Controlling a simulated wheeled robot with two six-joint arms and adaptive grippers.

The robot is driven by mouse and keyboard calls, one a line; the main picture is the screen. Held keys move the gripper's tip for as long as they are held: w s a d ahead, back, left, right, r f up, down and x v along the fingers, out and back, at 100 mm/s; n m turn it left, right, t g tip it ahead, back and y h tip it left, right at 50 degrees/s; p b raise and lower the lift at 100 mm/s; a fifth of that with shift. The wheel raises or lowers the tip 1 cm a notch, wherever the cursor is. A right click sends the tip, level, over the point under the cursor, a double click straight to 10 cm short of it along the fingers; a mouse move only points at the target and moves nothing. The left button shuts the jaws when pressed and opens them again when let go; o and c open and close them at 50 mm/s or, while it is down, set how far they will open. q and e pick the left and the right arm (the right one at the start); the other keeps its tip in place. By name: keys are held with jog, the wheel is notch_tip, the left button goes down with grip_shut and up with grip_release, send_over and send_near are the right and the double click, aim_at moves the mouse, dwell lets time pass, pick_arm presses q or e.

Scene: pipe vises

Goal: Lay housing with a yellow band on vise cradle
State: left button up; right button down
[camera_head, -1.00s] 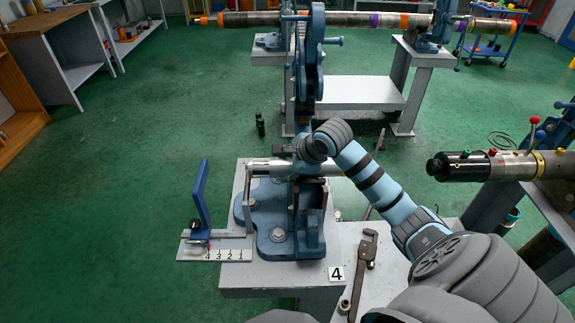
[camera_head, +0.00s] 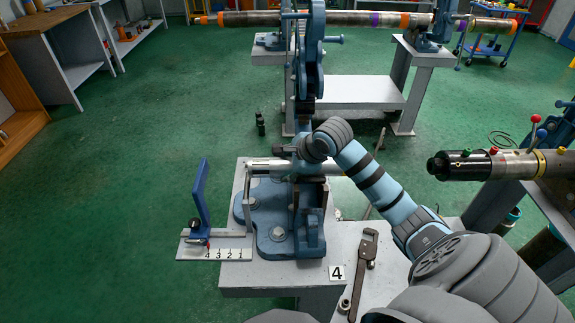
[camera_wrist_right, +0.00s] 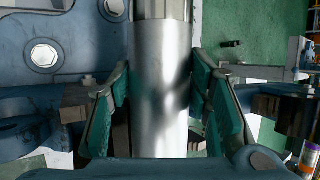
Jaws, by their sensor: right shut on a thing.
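A smooth silver tube, which I take for the housing, lies level across the blue vise (camera_head: 278,235) in the head view; its left part (camera_head: 262,165) shows beyond my gripper. In the wrist view the silver housing (camera_wrist_right: 160,62) runs up the middle between green-padded fingers. My right gripper (camera_wrist_right: 160,95) is shut on it from both sides. In the head view my right wrist hides the middle of the tube and the fingers. Whether the tube rests on the cradle or hangs just above it, I cannot tell. My left gripper is not in view.
A scale plate (camera_head: 232,254) with a blue upright plate (camera_head: 201,195) stands left of the vise. Another vise at right holds a black-ended tool (camera_head: 490,165) with a yellow ring.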

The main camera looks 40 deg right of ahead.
jog(key=shift+f, duration=0.1)
jog(key=c, duration=0.7)
grip_release()
jog(key=shift+a+f, duration=0.1)
jog(key=shift+c, duration=0.2)
jog(key=shift+s+r, duration=0.15)
jog(key=shift+r, duration=0.2)
jog(key=v, duration=1)
jog(key=shift+s+d+r, duration=0.1)
jog(key=shift+s+d, duration=0.1)
jog(key=shift+s, duration=0.15)
jog(key=shift+s+a+r, duration=0.1)
jog(key=shift+s+r, duration=0.1)
jog(key=shift+r, duration=0.05)
jog(key=shift+w+a+r, duration=0.1)
jog(key=shift+w+a, duration=0.05)
jog(key=shift+a, duration=0.1)
